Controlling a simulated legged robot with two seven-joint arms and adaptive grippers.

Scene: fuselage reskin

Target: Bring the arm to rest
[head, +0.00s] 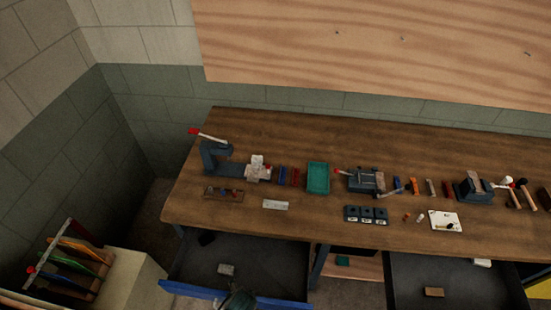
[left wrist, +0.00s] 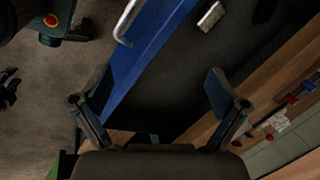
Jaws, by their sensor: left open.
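My left gripper (left wrist: 160,85) shows in the left wrist view with its two dark fingers spread wide and nothing between them. Beyond the fingers is the blue front (left wrist: 155,45) of a pulled-out drawer, with a pale bar handle (left wrist: 125,22). I cannot tell the exact gap to it. In the head view, a dark rounded part shows at the bottom edge by the blue drawer front (head: 190,291); it may be part of my arm. My right gripper is in neither view.
The wooden workbench (head: 240,216) carries a press (head: 215,155), a teal tray (head: 318,178), vises and small tools. The left drawer (head: 255,284) and right drawer (head: 450,280) stand open, each with a small block inside. A rack (head: 75,260) stands at lower left.

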